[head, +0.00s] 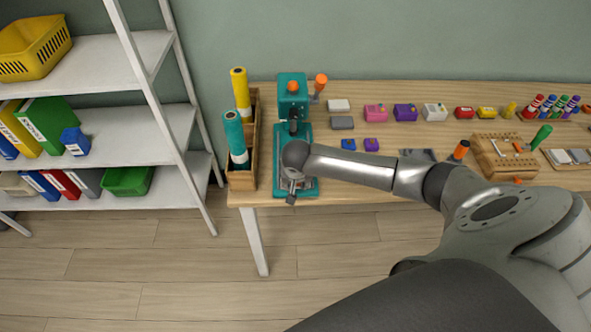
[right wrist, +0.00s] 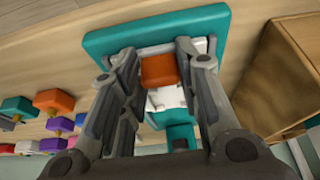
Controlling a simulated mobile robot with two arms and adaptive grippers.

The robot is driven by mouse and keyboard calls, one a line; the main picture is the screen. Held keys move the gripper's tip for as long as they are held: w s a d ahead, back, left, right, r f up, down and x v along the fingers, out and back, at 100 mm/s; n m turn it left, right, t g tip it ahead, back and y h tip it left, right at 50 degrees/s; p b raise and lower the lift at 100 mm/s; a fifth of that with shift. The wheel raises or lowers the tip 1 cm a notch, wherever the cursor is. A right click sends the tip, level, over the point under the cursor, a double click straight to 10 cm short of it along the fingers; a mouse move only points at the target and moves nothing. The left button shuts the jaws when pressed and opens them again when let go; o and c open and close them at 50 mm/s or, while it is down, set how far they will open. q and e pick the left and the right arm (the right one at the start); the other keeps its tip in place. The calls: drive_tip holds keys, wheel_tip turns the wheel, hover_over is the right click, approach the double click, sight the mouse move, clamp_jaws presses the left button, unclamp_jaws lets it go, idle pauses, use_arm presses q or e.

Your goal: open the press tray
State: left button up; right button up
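The teal press (head: 308,140) stands on the table near its left end, with an orange knob on top and an orange-tipped lever at its side. In the right wrist view its teal base (right wrist: 110,40) carries a white tray part (right wrist: 165,98) with an orange block (right wrist: 158,70) on it, perhaps the handle. My right gripper (head: 291,196) is over the front of the press; in the right wrist view its open fingers (right wrist: 158,60) stand on either side of the orange block. I cannot tell whether they touch it. In the head view my arm hides the tray. My left gripper is out of view.
A wooden box (head: 241,178) with yellow and teal rolls stands close to the left of the press. Small coloured blocks (head: 371,144) lie to the right. The table's front edge is just below the press. A white shelf (head: 90,120) stands at far left.

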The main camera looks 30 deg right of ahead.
drive_tip(key=o, duration=0.4)
drive_tip(key=shift+c, duration=0.2)
drive_tip(key=v, duration=1.2)
